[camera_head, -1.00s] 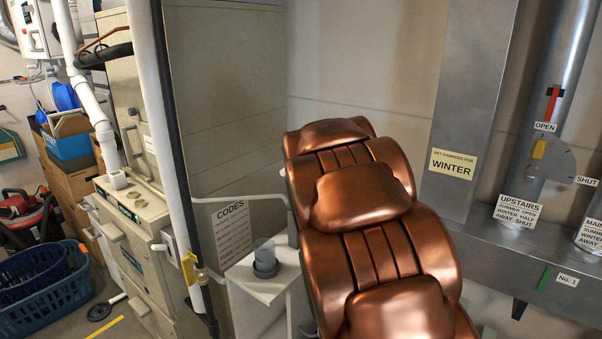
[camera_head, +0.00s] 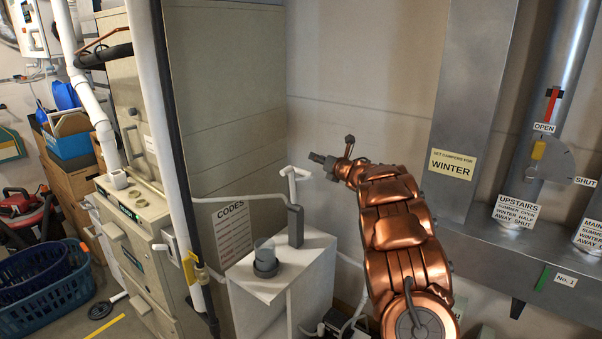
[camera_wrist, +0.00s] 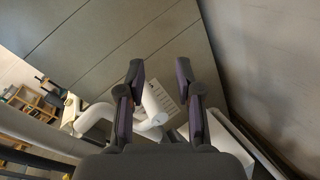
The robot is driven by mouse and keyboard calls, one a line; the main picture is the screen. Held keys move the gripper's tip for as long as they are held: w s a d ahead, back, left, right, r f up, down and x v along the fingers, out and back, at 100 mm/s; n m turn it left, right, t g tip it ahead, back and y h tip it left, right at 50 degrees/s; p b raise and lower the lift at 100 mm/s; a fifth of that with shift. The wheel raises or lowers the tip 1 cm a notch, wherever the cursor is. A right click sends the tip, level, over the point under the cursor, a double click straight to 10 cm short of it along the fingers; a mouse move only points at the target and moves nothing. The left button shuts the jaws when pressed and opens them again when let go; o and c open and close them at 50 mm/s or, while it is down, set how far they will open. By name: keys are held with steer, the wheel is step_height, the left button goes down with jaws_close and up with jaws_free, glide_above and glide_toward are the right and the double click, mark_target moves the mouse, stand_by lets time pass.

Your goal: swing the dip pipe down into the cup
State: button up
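The dip pipe (camera_head: 292,184) is a white pipe with a bent top, standing up from a dark grey post on a white stand. The cup (camera_head: 265,257), clear with a grey base, sits on the same stand, left of and below the pipe. My gripper (camera_head: 331,151) is above and to the right of the pipe, apart from it. In the wrist view my gripper (camera_wrist: 160,74) has its two dark fingers spread with nothing gripped. A white pipe end, seemingly the dip pipe (camera_wrist: 154,101), shows beyond and between the fingers. I cannot make out the cup there.
The white stand (camera_head: 308,256) is beside a tall beige cabinet (camera_head: 225,100) bearing a CODES sheet (camera_head: 233,229). A white vertical pipe (camera_head: 152,110) rises at the left. Grey ductwork (camera_head: 470,110) stands at the right. Open air lies between stand and ductwork.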

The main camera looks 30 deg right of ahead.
mark_target(301, 172)
steer(key=s+a+f+n+y, duration=0.2)
steer(key=s+f+n+y, duration=0.1)
steer(key=f+n+y, duration=0.5)
steer(key=shift+n+h, duration=0.3)
steer(key=shift+h, duration=0.4)
steer(key=shift+w+a+r+p, duration=0.35)
steer(key=shift+w+r+p, duration=0.15)
steer(key=shift+w, duration=0.45)
steer(key=shift+w+a+r+p, duration=0.4)
steer(key=shift+w+p, duration=0.2)
steer(key=shift+w, duration=0.3)
steer(key=shift+w+a+r+p, duration=0.3)
steer(key=shift+w+r+p, duration=0.25)
steer(key=shift+w, duration=0.4)
steer(key=shift+p+x, duration=0.3)
steer(key=shift+x, duration=0.6)
steer(key=shift+f, duration=0.2)
jaws_close()
